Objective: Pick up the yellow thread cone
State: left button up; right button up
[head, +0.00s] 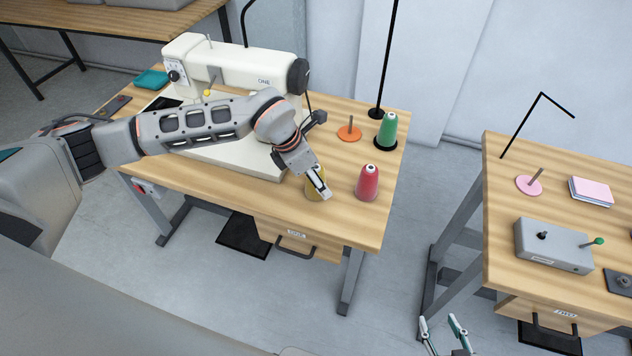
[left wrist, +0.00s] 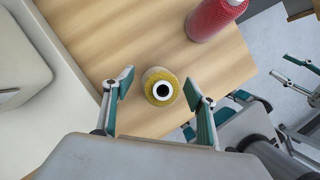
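The yellow thread cone (head: 312,193) stands upright on the left wooden table, largely hidden behind my left gripper (head: 319,183) in the head view. In the left wrist view, the yellow cone (left wrist: 162,86) shows from above, with a white and black top. The left gripper's (left wrist: 159,82) two fingers are apart, one on each side of the cone, with visible gaps, so it is open and not holding it. My right gripper (head: 439,322) is at the bottom of the head view, away from the cone, with its fingers apart and empty.
A red thread cone (head: 367,182) stands just right of the yellow one. A green cone (head: 387,130) and an orange spool holder (head: 349,133) are farther back. A white sewing machine (head: 235,70) fills the table's left part. A second table (head: 505,200) stands at right.

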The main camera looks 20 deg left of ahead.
pick_arm(q)
jog(key=c, duration=1.2)
